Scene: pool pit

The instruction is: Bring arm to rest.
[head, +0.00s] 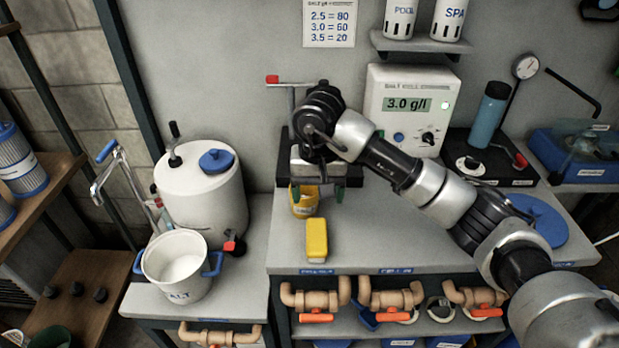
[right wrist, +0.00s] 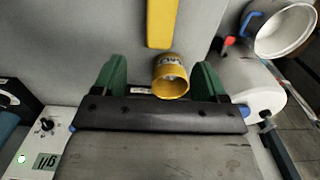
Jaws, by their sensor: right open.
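My right arm reaches across the bench from the lower right of the head view. Its right gripper (head: 318,192) points down above the back of the grey bench (head: 400,240). Its green fingers are spread apart, and they also show in the right wrist view (right wrist: 162,85). Nothing is held between them. A yellow cup (head: 304,206) stands on the bench close to the gripper; it appears between the fingers in the right wrist view (right wrist: 171,80), apart from both. My left gripper is not in view.
A yellow block (head: 316,240) lies in front of the cup. A white salt bucket (head: 180,268) and a white tank (head: 202,195) stand left. The salt meter (head: 408,105) reads 3.0 g/l. A blue bottle (head: 487,115) and a blue disc (head: 540,218) are right. The front middle bench is clear.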

